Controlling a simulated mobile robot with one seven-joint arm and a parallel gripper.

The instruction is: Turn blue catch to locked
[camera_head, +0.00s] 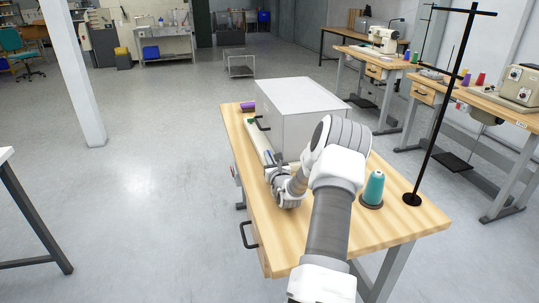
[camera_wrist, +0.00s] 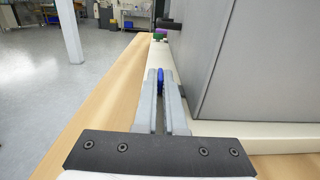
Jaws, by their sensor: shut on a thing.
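The blue catch (camera_wrist: 160,78) shows as a small upright blue piece between the fingertips of my gripper (camera_wrist: 162,86) in the wrist view. The gripper is shut on it, and the fingers hide most of its sides. In the head view, my gripper (camera_head: 271,163) points away along the left side of a grey box-shaped machine (camera_head: 300,120), with a small bit of blue at its tip. The machine also stands close on the right in the wrist view (camera_wrist: 222,65). I cannot read the catch's angle or any locked mark.
The machine has a black handle (camera_head: 262,124) on its left side. Purple (camera_head: 248,106) and green (camera_head: 250,121) pieces lie beyond the gripper. A teal thread cone (camera_head: 374,186) and black thread stand (camera_head: 412,198) stand at right. Floor left of the wooden table (camera_head: 280,247) is open.

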